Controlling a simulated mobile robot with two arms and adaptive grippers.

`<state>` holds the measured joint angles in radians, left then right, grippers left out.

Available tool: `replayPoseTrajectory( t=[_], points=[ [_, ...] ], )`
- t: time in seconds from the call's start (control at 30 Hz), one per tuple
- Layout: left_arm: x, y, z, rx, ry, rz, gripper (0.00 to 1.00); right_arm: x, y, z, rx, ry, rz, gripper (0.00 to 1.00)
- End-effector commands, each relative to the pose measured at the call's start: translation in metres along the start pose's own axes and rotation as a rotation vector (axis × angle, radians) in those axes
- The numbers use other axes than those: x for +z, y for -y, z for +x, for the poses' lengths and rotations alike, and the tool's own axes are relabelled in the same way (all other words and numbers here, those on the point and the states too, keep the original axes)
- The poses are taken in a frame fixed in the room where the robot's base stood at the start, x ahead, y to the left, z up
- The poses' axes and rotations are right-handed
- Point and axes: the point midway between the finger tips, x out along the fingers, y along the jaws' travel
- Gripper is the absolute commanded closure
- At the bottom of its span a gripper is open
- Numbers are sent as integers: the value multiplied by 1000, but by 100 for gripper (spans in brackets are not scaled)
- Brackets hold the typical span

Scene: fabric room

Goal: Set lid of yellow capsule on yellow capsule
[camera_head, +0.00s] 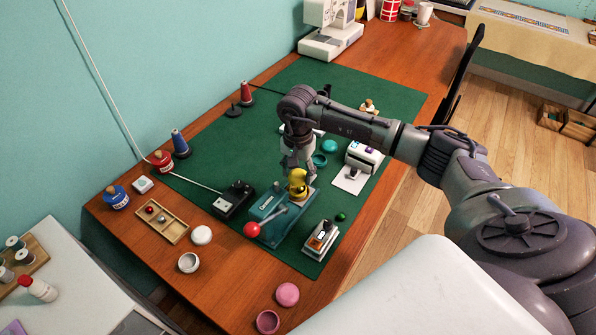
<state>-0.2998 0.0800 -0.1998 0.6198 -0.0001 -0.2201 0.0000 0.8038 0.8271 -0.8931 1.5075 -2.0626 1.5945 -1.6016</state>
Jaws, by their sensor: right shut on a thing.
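My right gripper (294,165) reaches down from the right arm and is shut on a yellow round piece, which looks like the lid of the yellow capsule (298,176). The yellow piece is at the fingertips, over the right end of a teal press with a red-knobbed lever. More yellow shows just below it, likely the yellow capsule (299,191). At this size I cannot tell where lid and capsule part, or whether they touch. My left gripper is not in view.
The teal press (268,222) has a red knob (252,230). A black box (234,200) stands to its left, a stapler-like device (321,238) to its right. Open white (188,262) and pink (267,321) capsules lie in front.

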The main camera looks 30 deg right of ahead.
Motion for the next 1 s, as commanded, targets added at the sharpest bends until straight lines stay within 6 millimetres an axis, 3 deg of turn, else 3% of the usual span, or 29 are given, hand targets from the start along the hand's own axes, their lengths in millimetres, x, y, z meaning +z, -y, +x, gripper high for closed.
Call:
replayPoseTrajectory(
  t=[0.77,0.8,0.87,1.0],
  points=[
    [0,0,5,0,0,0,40,0,0,1,0,0,0,59],
    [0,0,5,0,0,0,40,0,0,1,0,0,0,44],
    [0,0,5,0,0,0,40,0,0,1,0,0,0,35],
    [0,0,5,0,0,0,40,0,0,1,0,0,0,35]
  ],
)
